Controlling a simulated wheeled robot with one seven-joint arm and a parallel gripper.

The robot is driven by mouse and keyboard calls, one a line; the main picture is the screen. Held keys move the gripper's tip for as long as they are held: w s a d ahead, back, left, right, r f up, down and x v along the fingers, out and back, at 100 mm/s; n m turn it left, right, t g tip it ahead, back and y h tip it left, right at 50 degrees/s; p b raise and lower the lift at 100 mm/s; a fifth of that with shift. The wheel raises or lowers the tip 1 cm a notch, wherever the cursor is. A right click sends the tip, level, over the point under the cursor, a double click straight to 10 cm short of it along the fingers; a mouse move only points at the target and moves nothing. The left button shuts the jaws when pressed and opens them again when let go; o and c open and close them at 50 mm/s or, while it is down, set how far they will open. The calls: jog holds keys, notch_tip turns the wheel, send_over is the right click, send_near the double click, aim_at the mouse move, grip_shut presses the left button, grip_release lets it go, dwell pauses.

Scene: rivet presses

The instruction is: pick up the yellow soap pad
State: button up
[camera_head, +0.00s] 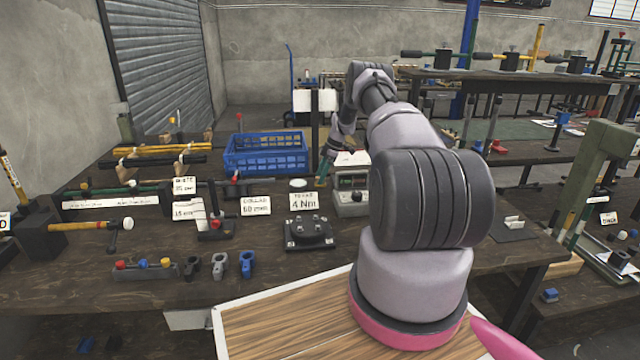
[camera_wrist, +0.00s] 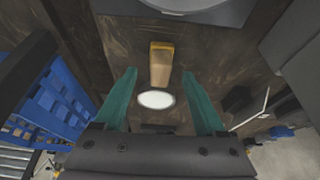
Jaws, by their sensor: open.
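The yellow soap pad (camera_wrist: 161,66) shows in the wrist view as a small upright-looking block with a yellow end and a tan face, on the dark bench top. My gripper (camera_wrist: 160,76) is open, with its two teal fingers apart on either side of the pad's line; I see no contact. In the head view my gripper (camera_head: 321,176) hangs low over the bench, between the blue crate and a box with a display. I cannot make out the pad clearly in the head view.
A white round disc (camera_wrist: 155,98) lies close to the pad. The blue crate (camera_head: 266,153) is left of my gripper, and the display box (camera_head: 351,197) is right. A black fixture (camera_head: 308,233) and label cards stand in front. Bare bench shows around the pad.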

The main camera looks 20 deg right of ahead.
jog(key=shift+x, duration=1.05)
jog(key=shift+d, duration=0.1)
grip_shut()
notch_tip(320, 180, up, 10)
